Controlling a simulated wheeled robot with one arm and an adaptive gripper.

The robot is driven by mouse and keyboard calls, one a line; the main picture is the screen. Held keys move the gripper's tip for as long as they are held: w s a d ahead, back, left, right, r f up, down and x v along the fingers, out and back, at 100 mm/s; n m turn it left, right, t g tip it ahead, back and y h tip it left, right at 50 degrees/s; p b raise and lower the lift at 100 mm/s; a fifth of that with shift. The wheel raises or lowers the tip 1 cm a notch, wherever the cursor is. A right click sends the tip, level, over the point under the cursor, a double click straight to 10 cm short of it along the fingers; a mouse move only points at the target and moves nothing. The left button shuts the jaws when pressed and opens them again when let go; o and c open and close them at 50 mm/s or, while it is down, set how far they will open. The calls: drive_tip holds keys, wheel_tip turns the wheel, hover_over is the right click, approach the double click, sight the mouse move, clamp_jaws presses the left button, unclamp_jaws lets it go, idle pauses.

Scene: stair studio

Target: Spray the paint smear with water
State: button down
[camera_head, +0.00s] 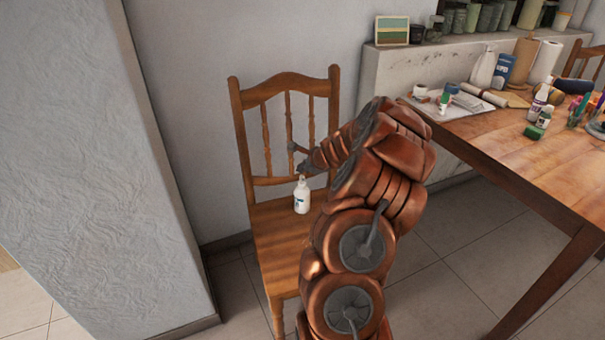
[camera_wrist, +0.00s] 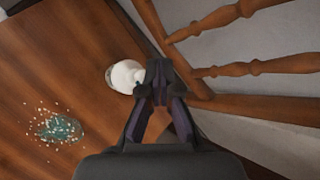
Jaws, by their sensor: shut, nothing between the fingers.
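I cannot make out the smear in the head view. My gripper (camera_wrist: 158,78) is shut and empty, close beside the bottle. In the head view my gripper (camera_head: 300,160) is just above the bottle, in front of the chair back.
The chair's back spindles (camera_wrist: 230,15) and lower rail (camera_wrist: 255,106) are close to the right of my gripper. A wooden table (camera_head: 545,160) at the right holds bottles, paper rolls and paint things. A textured grey wall block (camera_head: 95,160) stands at the left.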

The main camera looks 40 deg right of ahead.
sight(303, 177)
drive_tip(key=shift+r, duration=0.1)
wheel_tip(303, 177, up, 6)
drive_tip(key=p, duration=0.6)
idle(0.3)
idle(0.8)
